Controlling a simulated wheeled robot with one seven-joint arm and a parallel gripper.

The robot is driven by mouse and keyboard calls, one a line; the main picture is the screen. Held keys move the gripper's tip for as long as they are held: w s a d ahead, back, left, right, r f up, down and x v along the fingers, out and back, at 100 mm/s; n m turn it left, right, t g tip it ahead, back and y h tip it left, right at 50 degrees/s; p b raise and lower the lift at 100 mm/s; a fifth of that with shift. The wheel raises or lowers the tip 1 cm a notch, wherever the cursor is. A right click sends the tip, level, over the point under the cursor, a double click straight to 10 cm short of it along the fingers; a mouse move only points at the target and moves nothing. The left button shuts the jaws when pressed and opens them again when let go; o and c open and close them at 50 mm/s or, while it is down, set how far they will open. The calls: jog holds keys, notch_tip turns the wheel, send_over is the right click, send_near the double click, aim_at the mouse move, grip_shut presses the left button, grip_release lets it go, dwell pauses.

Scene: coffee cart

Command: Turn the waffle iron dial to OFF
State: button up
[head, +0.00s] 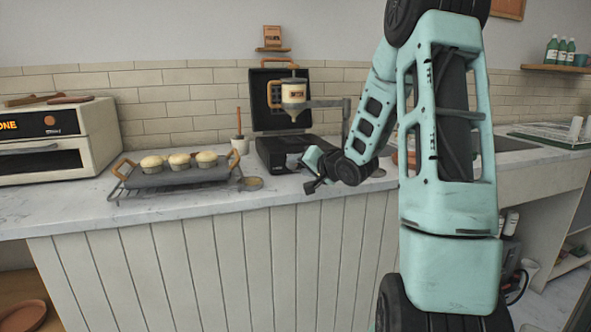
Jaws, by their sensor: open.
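The black waffle iron (268,150) stands on the marble counter with its lid (277,88) raised. My gripper (306,188) is in front of the right part of its base, near the counter's front edge, open with nothing seen between its fingers. The gripper and wrist cover part of the iron's front right. The dial is not clearly visible, so I cannot tell its setting or whether the gripper touches it.
A batter dispenser (293,92) hangs in front of the lid. A dark tray (165,178) with 3 muffins (180,162) sits on a rack to the left, beside a white oven (85,135). A small round dish (252,183) lies between tray and gripper. A sink (500,143) is at right.

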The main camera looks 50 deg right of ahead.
aim_at(293, 166)
jog(key=shift+x, duration=1.55)
jog(key=c, duration=1)
